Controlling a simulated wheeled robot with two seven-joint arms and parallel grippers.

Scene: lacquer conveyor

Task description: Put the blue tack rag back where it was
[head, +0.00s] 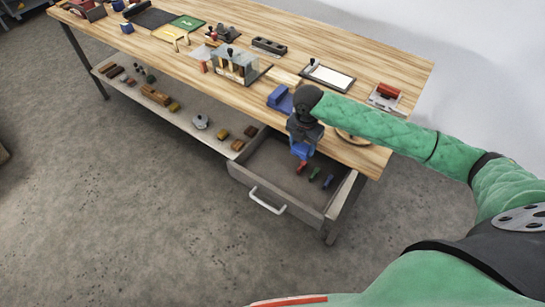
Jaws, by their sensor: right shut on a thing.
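My right gripper (303,144) is above the open drawer (262,169), pointing down. It is shut on a blue item (301,152), which looks like the blue tack rag and hangs just below the fingers. The fingers are small and partly hidden by the wrist. Another blue thing (279,98) lies on the tabletop (335,118), just left of my right wrist; its kind is hard to tell. My left gripper is not in view.
In the drawer lie small red (301,168), green (314,173) and blue (328,181) pieces; its left part is bare. A framed white sheet (328,76), a red-topped item (387,92) and a glass-sided box (235,64) stand on the table. The lower shelf (184,115) holds several small items.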

